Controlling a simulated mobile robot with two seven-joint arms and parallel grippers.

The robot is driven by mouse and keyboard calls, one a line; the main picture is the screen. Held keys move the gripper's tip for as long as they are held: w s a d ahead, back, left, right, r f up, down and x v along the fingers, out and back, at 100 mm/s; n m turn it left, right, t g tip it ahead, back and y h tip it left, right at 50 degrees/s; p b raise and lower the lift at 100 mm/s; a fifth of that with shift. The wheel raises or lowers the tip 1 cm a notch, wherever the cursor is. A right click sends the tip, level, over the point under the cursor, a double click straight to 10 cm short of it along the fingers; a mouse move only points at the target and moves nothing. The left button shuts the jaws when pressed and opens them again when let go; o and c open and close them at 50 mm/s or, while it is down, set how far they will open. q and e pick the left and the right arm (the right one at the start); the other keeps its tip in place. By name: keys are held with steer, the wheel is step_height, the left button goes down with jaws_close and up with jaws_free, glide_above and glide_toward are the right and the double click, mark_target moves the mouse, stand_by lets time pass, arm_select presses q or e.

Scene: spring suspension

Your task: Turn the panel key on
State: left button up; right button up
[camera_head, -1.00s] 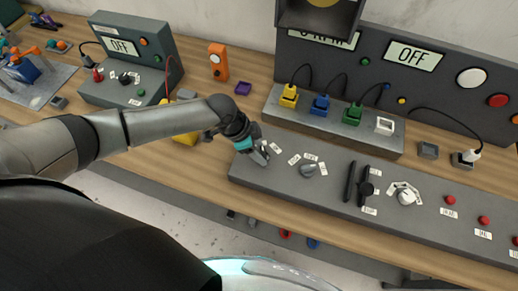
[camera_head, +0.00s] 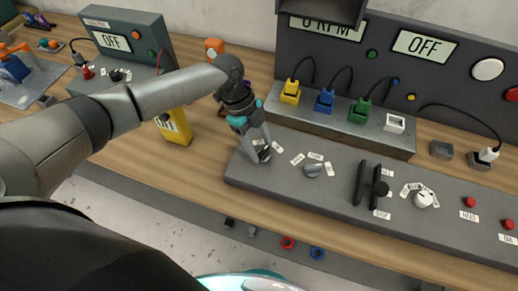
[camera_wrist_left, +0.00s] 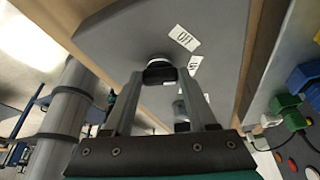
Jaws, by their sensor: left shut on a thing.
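My left gripper (camera_head: 260,155) reaches down to the left end of the grey sloping control panel (camera_head: 330,195). Its fingers are shut on the dark panel key (camera_wrist_left: 160,73), which shows between the fingertips in the left wrist view. The key sits at a pale round base on the panel. A white label reading OFF (camera_wrist_left: 185,38) lies beside it, and a second label (camera_wrist_left: 195,66) is partly hidden by a finger. In the head view the fingers largely cover the key, so its exact angle is hard to tell. My right gripper is not in view.
Right of the key are a grey knob (camera_head: 312,170), a black lever (camera_head: 379,188), a white rotary knob (camera_head: 423,200) and red buttons. Coloured plugs stand in a block behind. A yellow meter (camera_head: 174,127) stands on the wooden bench to the left.

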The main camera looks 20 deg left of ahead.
arm_select(q)
steer(key=shift+w+m+g+y+b, duration=0.15)
steer(key=shift+m+g+y+b, duration=0.2)
steer(key=shift+m+b, duration=0.6)
steer(key=shift+m, duration=0.45)
steer(key=o, duration=1.4)
steer(key=shift+c, duration=0.2)
steer(key=v, duration=1.5)
steer(key=shift+w, duration=0.2)
